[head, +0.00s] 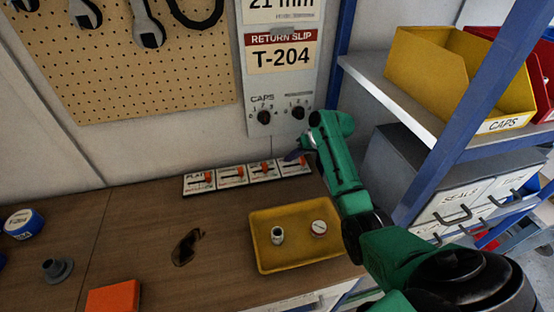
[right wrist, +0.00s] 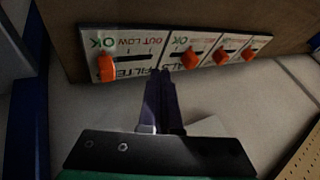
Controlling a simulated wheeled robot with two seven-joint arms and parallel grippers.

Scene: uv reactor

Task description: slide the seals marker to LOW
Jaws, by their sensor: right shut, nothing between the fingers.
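A row of white slider cards (head: 233,183), each with an orange marker, lies on the bench against the wall. In the right wrist view the leftmost card (right wrist: 131,62) reads OK, LOW and OUT, and its orange marker (right wrist: 107,68) is at the OK end. The neighbouring card has an orange marker (right wrist: 190,59) beside its OK. Card names are partly hidden or blurred, so I cannot tell which is seals. My right gripper (head: 292,155) is shut and empty, with its purple fingertips (right wrist: 160,76) close to these two cards. I cannot tell whether they touch. My left gripper is out of view.
A yellow tray (head: 262,259) holding two small parts lies in front of the cards. A wall panel (head: 283,95) with two CAPS knobs stands behind. A blue-framed shelf with a yellow bin (head: 430,70) is at right.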

